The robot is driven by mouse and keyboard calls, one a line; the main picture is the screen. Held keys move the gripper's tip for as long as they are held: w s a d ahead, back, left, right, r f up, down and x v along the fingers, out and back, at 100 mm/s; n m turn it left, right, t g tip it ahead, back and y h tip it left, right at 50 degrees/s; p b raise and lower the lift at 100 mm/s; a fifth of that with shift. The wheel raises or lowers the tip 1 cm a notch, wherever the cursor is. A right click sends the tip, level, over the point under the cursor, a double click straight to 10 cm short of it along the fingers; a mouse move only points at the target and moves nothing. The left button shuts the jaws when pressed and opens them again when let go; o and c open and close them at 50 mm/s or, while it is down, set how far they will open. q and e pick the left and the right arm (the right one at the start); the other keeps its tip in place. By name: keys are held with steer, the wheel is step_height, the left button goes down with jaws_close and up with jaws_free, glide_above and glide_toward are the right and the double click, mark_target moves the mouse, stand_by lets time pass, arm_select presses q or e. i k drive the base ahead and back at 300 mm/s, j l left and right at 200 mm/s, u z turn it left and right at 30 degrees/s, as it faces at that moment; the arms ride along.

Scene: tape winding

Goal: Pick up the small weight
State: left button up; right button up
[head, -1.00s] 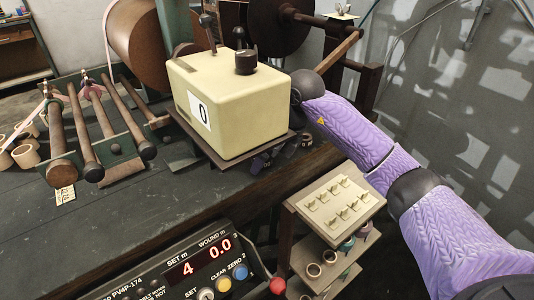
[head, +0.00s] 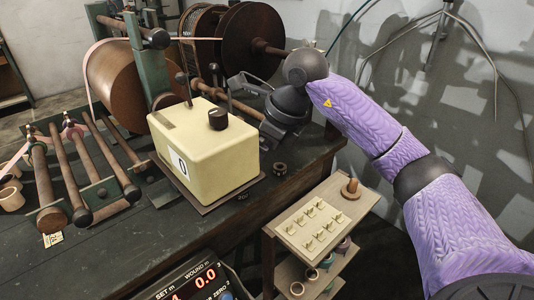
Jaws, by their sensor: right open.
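I cannot tell for sure which thing is the small weight. A small brown piece with a round base and an upright post (head: 352,188) stands on the back right corner of the side stand's top. A small dark round piece (head: 280,169) sits on the dark bench, right of the cream box. My right gripper (head: 248,105) is open above the bench, behind and right of the cream box, with its dark fingers pointing left. No held thing shows in it. The dark round piece is below the gripper and apart from it. My left gripper is not in view.
The cream box (head: 212,160) with dark knobs stands on the bench (head: 110,240). Brown rollers and a large drum (head: 125,82) lie left and behind. The side stand (head: 290,240) holds several pale tags, with small rolls below. A counter panel (head: 190,283) is in front.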

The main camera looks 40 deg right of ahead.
mark_target(279, 169)
steer(key=z, duration=1.25)
